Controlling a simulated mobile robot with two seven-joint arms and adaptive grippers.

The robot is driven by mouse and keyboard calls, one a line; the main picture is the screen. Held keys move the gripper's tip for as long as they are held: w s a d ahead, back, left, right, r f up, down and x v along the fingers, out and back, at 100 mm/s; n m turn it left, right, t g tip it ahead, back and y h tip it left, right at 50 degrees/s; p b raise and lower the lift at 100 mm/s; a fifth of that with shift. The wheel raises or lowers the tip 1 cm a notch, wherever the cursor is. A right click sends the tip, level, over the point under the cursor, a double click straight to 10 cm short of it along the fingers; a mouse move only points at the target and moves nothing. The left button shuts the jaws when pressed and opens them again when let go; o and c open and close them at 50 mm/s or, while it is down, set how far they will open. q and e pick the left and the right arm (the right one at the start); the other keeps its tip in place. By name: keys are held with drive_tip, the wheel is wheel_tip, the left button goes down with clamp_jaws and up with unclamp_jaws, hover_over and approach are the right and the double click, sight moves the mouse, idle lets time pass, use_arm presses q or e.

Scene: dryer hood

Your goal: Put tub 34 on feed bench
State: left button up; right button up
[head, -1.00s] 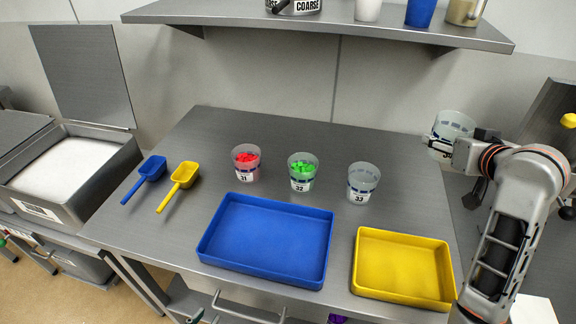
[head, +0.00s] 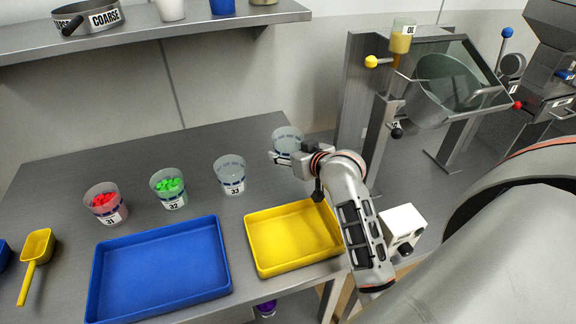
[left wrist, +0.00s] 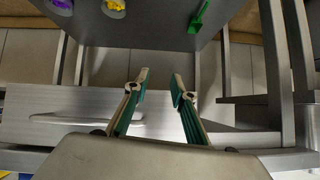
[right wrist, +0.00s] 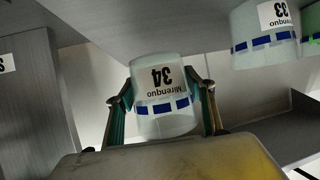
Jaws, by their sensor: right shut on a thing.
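Tub 34 (right wrist: 165,97) is a clear tub with a blue dashed band and a "34" label, and it looks empty. My right gripper (right wrist: 160,100) is shut on it, a finger on each side. In the head view, tub 34 (head: 287,138) is at the back right edge of the grey steel bench (head: 135,150), beyond tub 33 (head: 229,174). I cannot tell whether its base touches the bench. My left gripper (left wrist: 158,82) is open and empty in the left wrist view, and out of the head view.
Tub 31 (head: 104,203) with red pieces and tub 32 (head: 168,188) with green pieces stand in line with tub 33. A blue tray (head: 160,270) and a yellow tray (head: 292,238) lie in front. A machine with a drum (head: 440,90) stands to the right.

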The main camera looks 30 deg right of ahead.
sight(288, 175)
drive_tip(key=shift+f, duration=2.7)
drive_tip(key=shift+f, duration=0.15)
drive_tip(key=o, duration=1.2)
drive_tip(key=shift+r, duration=0.2)
drive_tip(key=v, duration=1.2)
